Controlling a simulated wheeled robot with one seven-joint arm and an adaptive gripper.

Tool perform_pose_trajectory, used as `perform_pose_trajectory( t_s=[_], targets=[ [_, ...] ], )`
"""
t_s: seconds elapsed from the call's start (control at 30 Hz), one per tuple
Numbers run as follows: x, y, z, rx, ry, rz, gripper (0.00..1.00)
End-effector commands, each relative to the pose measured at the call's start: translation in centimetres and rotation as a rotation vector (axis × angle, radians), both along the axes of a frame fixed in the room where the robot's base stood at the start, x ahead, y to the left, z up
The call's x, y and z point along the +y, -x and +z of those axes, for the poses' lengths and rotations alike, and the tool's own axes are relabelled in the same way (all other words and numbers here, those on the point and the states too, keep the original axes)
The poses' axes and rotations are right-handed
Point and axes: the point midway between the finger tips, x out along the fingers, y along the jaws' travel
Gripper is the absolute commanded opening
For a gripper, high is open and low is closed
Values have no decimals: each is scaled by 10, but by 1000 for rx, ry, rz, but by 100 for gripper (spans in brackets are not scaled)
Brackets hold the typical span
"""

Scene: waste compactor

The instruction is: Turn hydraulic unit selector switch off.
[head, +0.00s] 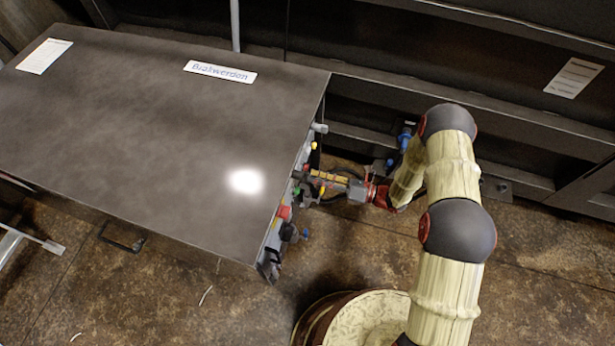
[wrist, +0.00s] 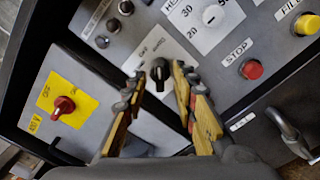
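A black selector switch (wrist: 160,70) sits on a white plate with an OFF marking on the grey control panel, in the wrist view. I cannot read whether this plate names the hydraulic unit. My gripper (wrist: 161,84) is open, one finger on each side of this switch. The fingertips are close to the knob, with a visible gap at least on the right side; contact cannot be told. The knob's turned position is unclear. In the head view my gripper (head: 303,187) is at the panel edge of the dark cabinet (head: 180,130), and the switch is hidden.
A red rotary switch (wrist: 64,105) on a yellow plate is left of my gripper. A red STOP button (wrist: 252,69), a yellow button (wrist: 307,24), a white dial (wrist: 213,16) and a metal handle (wrist: 289,130) are to the right. Brown floor (head: 150,290) lies open in front of the cabinet.

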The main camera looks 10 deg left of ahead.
Motion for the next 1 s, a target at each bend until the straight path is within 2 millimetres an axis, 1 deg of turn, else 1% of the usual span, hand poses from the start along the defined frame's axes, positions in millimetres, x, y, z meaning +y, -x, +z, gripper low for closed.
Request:
perform_pose_trajectory(
  t_s=[0.03, 0.1, 0.23, 0.37, 0.6, 1.0],
  targets=[
    [9, 0, -1, -1, 0, 4, 28],
    [18, -1, -1, -2, 0, 3, 28],
    [30, -2, -1, -1, 0, 1, 28],
    [35, -2, 0, -1, 0, 1, 28],
    [36, -3, 0, -1, 1, 1, 28],
    [35, -3, 0, -1, 1, 1, 5]
  ],
)
